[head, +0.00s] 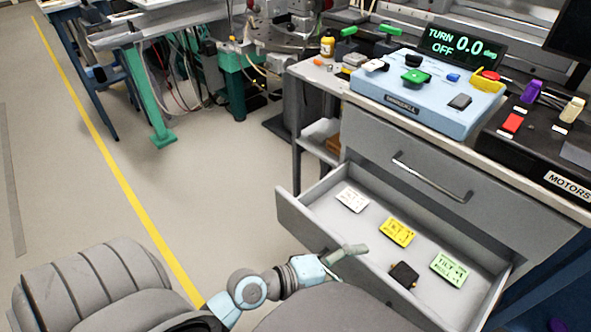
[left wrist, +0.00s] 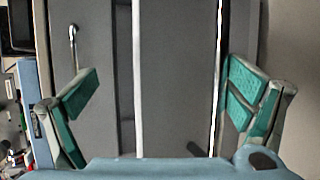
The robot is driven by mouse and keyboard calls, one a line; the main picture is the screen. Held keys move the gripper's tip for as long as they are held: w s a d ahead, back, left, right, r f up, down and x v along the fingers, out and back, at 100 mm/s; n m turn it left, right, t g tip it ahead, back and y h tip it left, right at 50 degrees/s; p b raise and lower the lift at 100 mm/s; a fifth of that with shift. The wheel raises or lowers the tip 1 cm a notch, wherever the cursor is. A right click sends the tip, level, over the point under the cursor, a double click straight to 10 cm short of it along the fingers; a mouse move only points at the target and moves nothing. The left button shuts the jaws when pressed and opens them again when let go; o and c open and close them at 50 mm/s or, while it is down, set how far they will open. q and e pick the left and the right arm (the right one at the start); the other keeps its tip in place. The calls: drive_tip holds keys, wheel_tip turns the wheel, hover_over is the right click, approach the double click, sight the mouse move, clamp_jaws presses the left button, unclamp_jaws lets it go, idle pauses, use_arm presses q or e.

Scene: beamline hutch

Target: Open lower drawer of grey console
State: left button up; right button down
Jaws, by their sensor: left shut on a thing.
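The lower drawer (head: 297,226) of the grey console (head: 405,150) stands pulled out in the head view, with its inside showing. My left gripper (head: 345,252) is at the drawer's front edge, with one finger showing over it. In the left wrist view, the two green-padded fingers (left wrist: 163,88) are wide apart on either side of the grey drawer front (left wrist: 175,75). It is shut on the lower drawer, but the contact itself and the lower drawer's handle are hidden. My right gripper is out of view.
In the drawer lie a white card (head: 352,199), a yellow card (head: 397,232), a green card (head: 449,268) and a small black item (head: 404,275). The upper drawer (head: 400,165) is closed. A blue control box (head: 425,105) stands on top. Floor at left is clear.

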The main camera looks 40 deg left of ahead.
use_arm(q)
drive_tip(key=shift+o, duration=0.8)
drive_tip(key=shift+s+a+r, duration=0.4)
drive_tip(key=shift+a+r, duration=0.15)
drive_tip(key=shift+r, duration=0.2)
drive_tip(key=s, duration=0.1)
drive_tip(key=s+a, duration=0.1)
drive_tip(key=s, duration=0.2)
drive_tip(key=shift+s+a+r, duration=0.2)
drive_tip(key=shift+a+r, duration=0.1)
drive_tip(key=shift+r, duration=0.1)
drive_tip(key=c, duration=1.2)
drive_tip(key=shift+o, duration=0.2)
drive_tip(key=f+b+v, duration=0.1)
drive_tip(key=v, duration=0.6)
drive_tip(key=shift+s+a, duration=0.25)
